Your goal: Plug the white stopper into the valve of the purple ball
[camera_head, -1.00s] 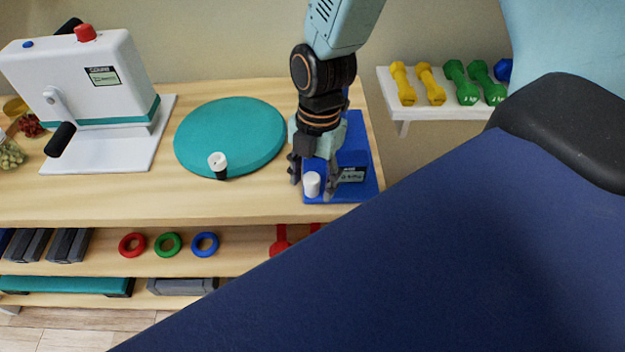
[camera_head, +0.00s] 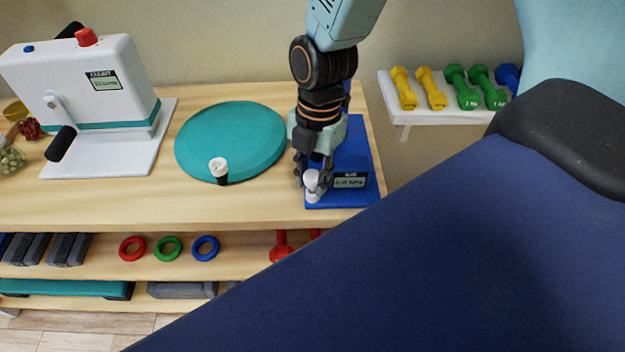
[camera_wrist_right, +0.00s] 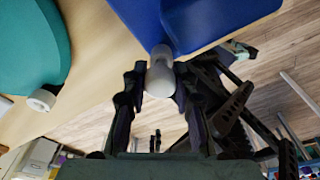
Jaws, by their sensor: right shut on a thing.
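My right gripper (camera_head: 313,180) is shut on a small white rounded cylinder, which looks like the white stopper (camera_head: 312,184). It is at the front left corner of the blue device on the wooden table. In the right wrist view the stopper (camera_wrist_right: 161,74) sits between my two fingertips, one on each side. Whether it still touches the blue base, I cannot tell. No purple ball shows in either view. My left gripper is not in view.
The blue device (camera_head: 356,192) has a small display. A teal disc (camera_head: 232,135) lies to its left, with a white-topped black piece (camera_head: 219,168) at its front edge. A white machine (camera_head: 75,85) stands further left. A dark blue padded surface (camera_head: 430,240) fills the lower right.

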